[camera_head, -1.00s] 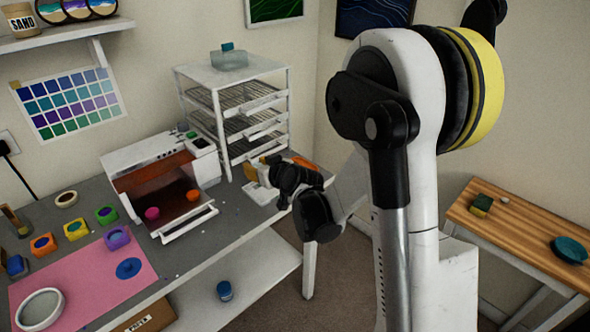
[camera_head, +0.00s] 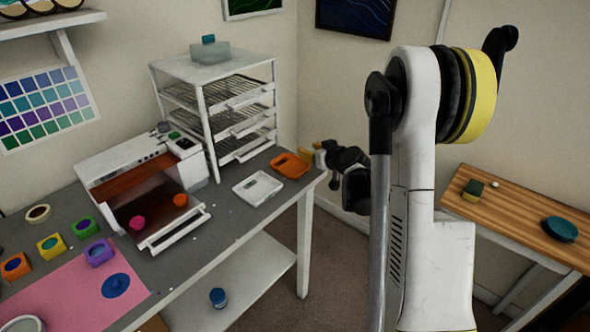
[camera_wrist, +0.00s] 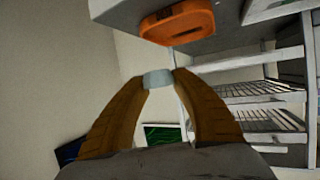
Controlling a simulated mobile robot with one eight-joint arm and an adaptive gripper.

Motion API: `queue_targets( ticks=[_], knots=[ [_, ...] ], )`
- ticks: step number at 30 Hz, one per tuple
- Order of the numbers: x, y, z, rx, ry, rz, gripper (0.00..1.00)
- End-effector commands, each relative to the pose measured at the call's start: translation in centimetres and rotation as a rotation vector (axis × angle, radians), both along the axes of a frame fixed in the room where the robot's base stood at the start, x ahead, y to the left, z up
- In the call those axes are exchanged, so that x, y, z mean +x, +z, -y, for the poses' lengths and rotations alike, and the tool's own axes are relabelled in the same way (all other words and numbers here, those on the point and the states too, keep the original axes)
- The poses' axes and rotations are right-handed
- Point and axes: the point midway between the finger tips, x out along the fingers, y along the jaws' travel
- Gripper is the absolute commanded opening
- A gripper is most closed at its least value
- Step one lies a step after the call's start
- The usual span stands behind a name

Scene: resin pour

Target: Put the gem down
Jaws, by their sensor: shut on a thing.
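My gripper (camera_head: 310,152) has tan fingers and hangs in the air near the right end of the grey workbench, just beyond the orange tray. In the wrist view my gripper (camera_wrist: 158,82) is shut on a small pale grey-blue gem (camera_wrist: 158,78), held between the fingertips. The gem is too small to make out surely in the head view. The orange tray (camera_head: 291,165) lies at the bench's right end and also shows in the wrist view (camera_wrist: 178,24), above the fingertips in the picture. A white tray (camera_head: 258,188) lies beside it and looks empty.
A white drying rack (camera_head: 205,130) stands behind the trays. A white machine with a reddish-brown cover (camera_head: 130,180) stands left of it. Several coloured moulds and a pink mat (camera_head: 70,292) fill the bench's left. A wooden table (camera_head: 515,215) stands apart at right.

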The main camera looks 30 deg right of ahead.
Motion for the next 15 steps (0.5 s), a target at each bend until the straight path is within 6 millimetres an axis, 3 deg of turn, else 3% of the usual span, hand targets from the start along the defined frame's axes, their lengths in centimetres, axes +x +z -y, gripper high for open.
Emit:
queue_targets(
  ticks=[1,6,11,15],
  knots=[
    [0.9,-1.1,-1.0,0.0,0.004,0.0,0.12],
    [2.7,-2.5,-2.9,0.0,0.001,0.0,0.12],
    [3.1,-3.1,-3.3,0.0,0.0,0.0,0.12],
    [3.1,-5.2,-3.3,0.001,-0.001,0.0,0.12]
  ],
)
